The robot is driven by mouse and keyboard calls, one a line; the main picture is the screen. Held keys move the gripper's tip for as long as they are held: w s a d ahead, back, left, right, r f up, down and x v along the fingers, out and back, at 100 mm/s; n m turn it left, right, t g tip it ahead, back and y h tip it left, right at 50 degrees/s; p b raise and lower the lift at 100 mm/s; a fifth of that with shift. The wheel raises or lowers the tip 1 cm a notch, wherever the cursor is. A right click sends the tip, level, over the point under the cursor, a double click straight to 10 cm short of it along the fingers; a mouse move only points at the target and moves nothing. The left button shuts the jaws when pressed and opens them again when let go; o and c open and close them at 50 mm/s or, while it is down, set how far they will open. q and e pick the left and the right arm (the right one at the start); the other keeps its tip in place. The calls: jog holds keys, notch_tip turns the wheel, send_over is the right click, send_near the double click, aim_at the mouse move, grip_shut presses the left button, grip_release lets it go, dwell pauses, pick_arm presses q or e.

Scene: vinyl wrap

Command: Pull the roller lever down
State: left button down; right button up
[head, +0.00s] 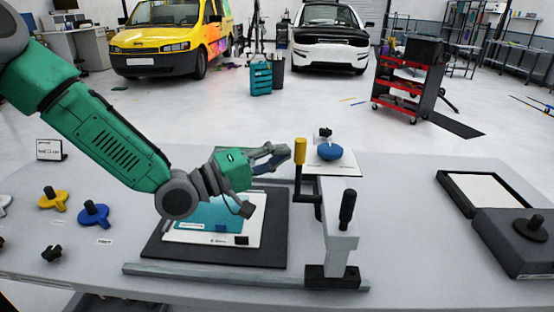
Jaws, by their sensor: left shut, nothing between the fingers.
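The roller stand (340,225) is a light grey frame standing upright on the table at the right of the dark mat. A crank-shaped lever with a yellow grip (300,151) stands up on its left side, grip at the top. A second handle, black (347,209), stands on the stand's front. My left gripper (283,153) reaches in from the left, its fingers shut and empty. Its fingertips are just left of the yellow grip; I cannot tell whether they touch it. My right gripper is not in view.
A dark mat (160,250) with a printed sheet (249,233) lies under my left forearm. A metal rail (220,279) runs along the table front. Yellow (52,199) and blue (94,214) knobs sit at left. A black-framed panel (482,190) and dark box (515,240) stand at right.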

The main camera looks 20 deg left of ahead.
pick_arm(q)
jog(key=shift+s+d+m+b, duration=0.2)
jog(key=shift+d+m+b, duration=0.2)
jog(key=shift+d, duration=0.75)
jog(key=shift+s+a+r, duration=0.1)
jog(key=shift+a+r, duration=0.05)
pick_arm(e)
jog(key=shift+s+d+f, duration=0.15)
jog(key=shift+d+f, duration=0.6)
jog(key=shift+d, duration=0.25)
pick_arm(q)
jog(key=shift+a+h, duration=0.15)
jog(key=shift+h, duration=0.15)
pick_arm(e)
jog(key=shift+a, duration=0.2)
pick_arm(q)
jog(key=shift+d, duration=0.2)
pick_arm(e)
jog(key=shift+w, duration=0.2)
